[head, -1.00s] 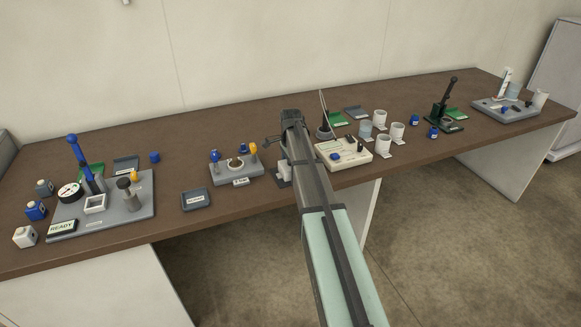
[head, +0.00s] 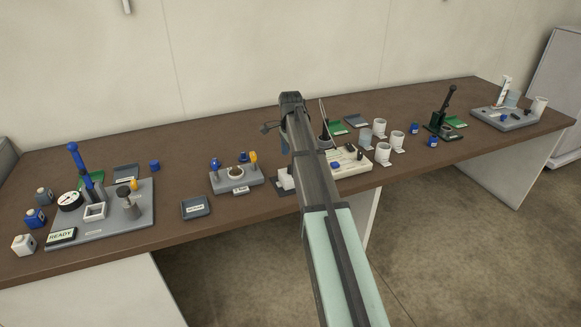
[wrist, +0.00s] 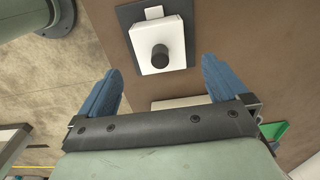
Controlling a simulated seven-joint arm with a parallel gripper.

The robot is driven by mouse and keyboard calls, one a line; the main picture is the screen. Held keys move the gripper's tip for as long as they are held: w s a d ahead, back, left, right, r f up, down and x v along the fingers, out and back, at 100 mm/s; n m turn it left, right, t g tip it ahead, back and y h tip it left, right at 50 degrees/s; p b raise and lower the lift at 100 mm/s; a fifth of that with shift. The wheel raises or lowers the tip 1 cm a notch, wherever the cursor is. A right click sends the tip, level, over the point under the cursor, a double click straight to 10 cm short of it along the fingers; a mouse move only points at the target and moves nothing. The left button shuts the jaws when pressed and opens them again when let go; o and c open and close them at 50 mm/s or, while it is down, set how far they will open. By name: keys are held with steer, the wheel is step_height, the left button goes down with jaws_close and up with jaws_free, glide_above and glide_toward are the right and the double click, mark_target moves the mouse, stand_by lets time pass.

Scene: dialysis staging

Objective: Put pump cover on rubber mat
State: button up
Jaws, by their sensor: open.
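A white block with a black round knob (wrist: 160,52), which looks like the pump cover, sits on a dark grey plate (wrist: 127,15) in the wrist view. My gripper (wrist: 160,66) is open, its blue fingers apart on either side of the knob in the picture; nothing is between them. In the head view a white block (head: 285,179) beside my arm may be the same cover, partly hidden. My gripper (head: 279,122) is mostly hidden there by my arm. I cannot tell which flat piece is the rubber mat; a dark grey labelled pad (head: 196,207) lies left of the arm.
A grey station with a blue lever (head: 123,224) stands at the left. A smaller grey stand (head: 237,183) holds blue and yellow knobs. White cups (head: 382,152) and a black lever press (head: 443,118) stand to the right. Brown table is bare around the labelled pad.

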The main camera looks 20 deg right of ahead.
mark_target(290, 166)
steer(key=shift+r, duration=1.7)
